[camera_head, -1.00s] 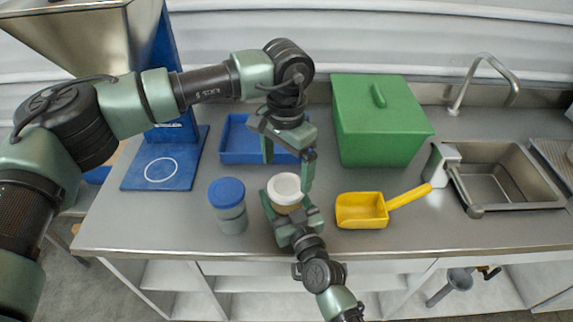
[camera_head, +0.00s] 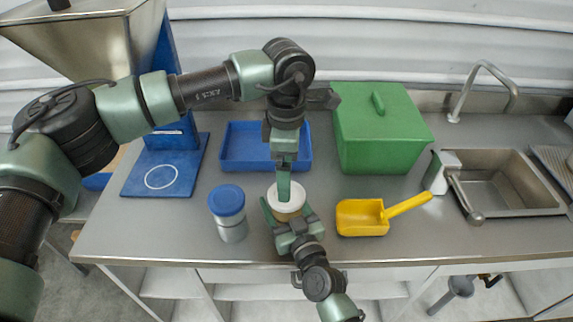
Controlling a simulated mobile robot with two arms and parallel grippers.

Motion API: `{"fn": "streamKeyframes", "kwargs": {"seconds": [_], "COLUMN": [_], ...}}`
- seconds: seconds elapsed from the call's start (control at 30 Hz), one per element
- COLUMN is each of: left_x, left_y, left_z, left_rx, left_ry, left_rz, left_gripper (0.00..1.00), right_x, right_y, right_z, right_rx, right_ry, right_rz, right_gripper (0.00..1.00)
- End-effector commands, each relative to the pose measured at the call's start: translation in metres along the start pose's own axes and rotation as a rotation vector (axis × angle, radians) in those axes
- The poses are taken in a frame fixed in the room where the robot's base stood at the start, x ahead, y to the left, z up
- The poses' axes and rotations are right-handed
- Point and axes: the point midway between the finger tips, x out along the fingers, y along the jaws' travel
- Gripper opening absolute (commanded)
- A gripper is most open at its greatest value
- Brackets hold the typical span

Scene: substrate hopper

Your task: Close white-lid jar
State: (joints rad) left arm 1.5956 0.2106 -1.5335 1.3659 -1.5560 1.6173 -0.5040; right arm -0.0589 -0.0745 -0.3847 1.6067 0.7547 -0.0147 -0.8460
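The white-lid jar (camera_head: 297,203) stands upright near the counter's front edge, with a white top and a tan body. My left gripper (camera_head: 284,195) points straight down over it. One finger shows in front of the white top; the other is hidden, so its opening cannot be seen. My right gripper (camera_head: 286,214) reaches in from the front, low at the jar, with its fingers around the tan body. How well the lid sits on the jar is hidden by the left finger.
A blue-lid jar (camera_head: 227,201) stands just left. A yellow scoop (camera_head: 362,217) lies to the right. Behind are a blue tray (camera_head: 237,147) and a green box (camera_head: 384,130). A hopper (camera_head: 95,40) is at left, a sink (camera_head: 500,182) at right.

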Motion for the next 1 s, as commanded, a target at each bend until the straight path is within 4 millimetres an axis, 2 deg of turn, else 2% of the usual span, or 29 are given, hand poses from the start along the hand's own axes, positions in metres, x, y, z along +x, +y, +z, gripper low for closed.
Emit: {"fn": "streamKeyframes", "kwargs": {"seconds": [0.4,0.6,0.8,1.0], "left_x": [-0.007,-0.010,-0.011,-0.011], "left_y": [0.000,0.000,0.000,0.000], "left_z": [0.000,0.000,0.000,0.000], "left_rx": [-1.049,-1.441,-1.632,-1.663], "left_ry": [-0.001,-0.001,0.000,0.000], "left_rz": [0.000,0.000,0.000,0.000], "left_gripper": [0.95,0.95,0.95,0.95], "right_x": [0.000,0.000,0.000,0.000], "right_y": [0.000,0.000,0.000,0.000], "right_z": [0.000,0.000,0.000,0.000], "right_rx": [0.000,0.000,0.000,0.000], "right_ry": [0.000,0.000,0.001,0.001], "right_rz": [0.000,0.000,0.000,0.000], "right_gripper": [0.00,0.00,0.00,0.00]}}
